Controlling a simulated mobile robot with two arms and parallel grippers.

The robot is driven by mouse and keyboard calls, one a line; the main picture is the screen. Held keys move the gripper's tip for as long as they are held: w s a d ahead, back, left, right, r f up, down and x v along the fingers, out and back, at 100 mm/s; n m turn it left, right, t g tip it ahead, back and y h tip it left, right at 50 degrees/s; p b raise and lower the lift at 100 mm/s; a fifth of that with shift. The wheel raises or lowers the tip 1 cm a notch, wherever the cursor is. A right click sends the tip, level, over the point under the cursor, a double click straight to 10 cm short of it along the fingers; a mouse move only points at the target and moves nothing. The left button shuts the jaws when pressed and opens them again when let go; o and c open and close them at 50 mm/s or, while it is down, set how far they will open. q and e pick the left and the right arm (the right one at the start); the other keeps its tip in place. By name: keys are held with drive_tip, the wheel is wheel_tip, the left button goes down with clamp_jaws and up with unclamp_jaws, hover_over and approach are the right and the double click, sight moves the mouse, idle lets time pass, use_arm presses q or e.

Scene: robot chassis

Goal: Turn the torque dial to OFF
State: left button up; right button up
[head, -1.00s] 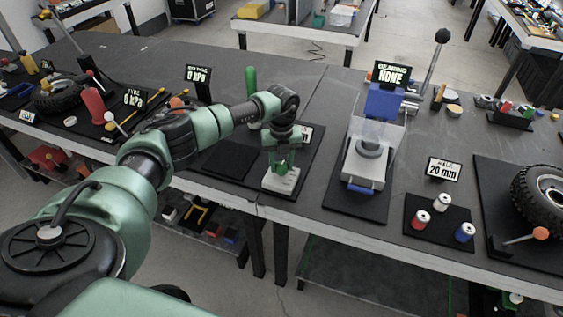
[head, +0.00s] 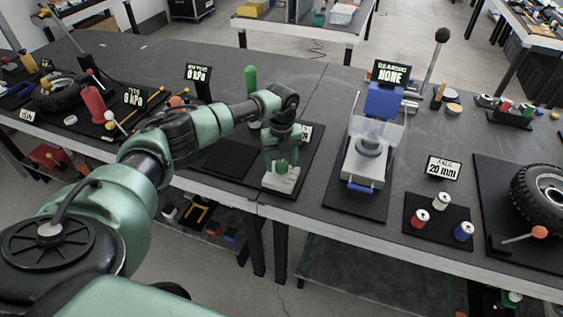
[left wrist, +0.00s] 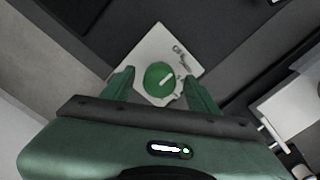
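The torque dial (left wrist: 160,79) is a round green knob with a white pointer line, on a pale plate (left wrist: 145,51). In the left wrist view the line slants up to the right; dark marks on the plate are too small to read. My left gripper (left wrist: 158,72) is open, with one green finger on each side of the dial and gaps to it. In the head view the dial (head: 281,166) shows just below my left gripper (head: 281,158), on its pale base (head: 281,181). My right gripper is not in view.
A green upright handle (head: 251,80) stands behind the dial's base. To the right is a press fixture with a clear guard (head: 378,132), a blue block (head: 384,101) and a tall lever (head: 434,65). A bare dark mat (head: 229,159) lies left of the dial.

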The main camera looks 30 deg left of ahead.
sight(282, 163)
use_arm(q)
wheel_tip(282, 163, up, 8)
drive_tip(key=shift+f+b, duration=0.1)
drive_tip(key=shift+b, duration=0.65)
